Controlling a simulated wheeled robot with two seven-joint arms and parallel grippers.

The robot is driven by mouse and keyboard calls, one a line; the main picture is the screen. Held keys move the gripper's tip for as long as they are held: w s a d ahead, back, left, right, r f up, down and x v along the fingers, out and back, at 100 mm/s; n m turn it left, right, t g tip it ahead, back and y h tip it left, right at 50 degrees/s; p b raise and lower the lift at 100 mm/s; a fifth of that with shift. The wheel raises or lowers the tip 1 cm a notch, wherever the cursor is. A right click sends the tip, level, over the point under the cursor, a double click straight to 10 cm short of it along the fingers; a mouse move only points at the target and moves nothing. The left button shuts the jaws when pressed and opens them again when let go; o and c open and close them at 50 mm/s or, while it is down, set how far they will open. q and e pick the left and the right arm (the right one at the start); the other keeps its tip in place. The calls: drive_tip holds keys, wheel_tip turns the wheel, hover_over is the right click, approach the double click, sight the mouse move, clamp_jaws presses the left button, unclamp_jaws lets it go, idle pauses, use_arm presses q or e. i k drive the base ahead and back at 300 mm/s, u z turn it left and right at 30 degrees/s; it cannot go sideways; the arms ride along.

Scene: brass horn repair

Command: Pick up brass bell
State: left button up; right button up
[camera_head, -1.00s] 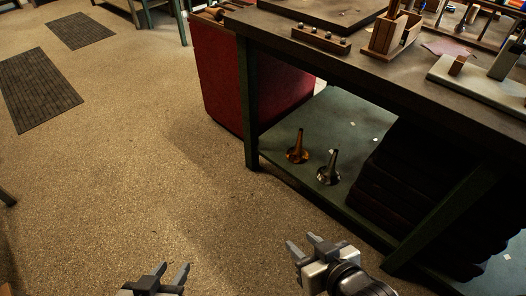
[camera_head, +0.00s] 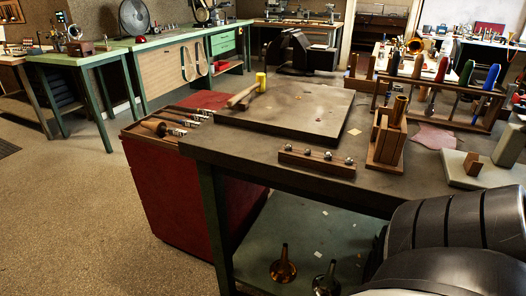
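A brass-coloured bell (camera_head: 283,268) stands on the lower green shelf (camera_head: 262,225) of the near workbench, flared end down and narrow stem up. A darker, silvery bell (camera_head: 326,280) of the same shape stands just to its right, cut by the bottom edge of the picture. The two bells appear apart. Neither of my grippers is in view, so their fingers cannot be seen. A large dark ribbed shape, which looks like a part of my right arm, fills the lower right corner and hides part of the bench and shelf.
The workbench top (camera_head: 240,152) stands above the shelf and bears a dark slab (camera_head: 300,105), a wooden block holder (camera_head: 388,140) and a tool rack (camera_head: 450,100). A red cabinet (camera_head: 165,200) stands left of the bells. The floor (camera_head: 80,220) at left is clear.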

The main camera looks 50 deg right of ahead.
sight(282, 271)
drive_tip(key=z, duration=0.6)
drive_tip(key=i, duration=1.1)
drive_tip(key=z, duration=0.85)
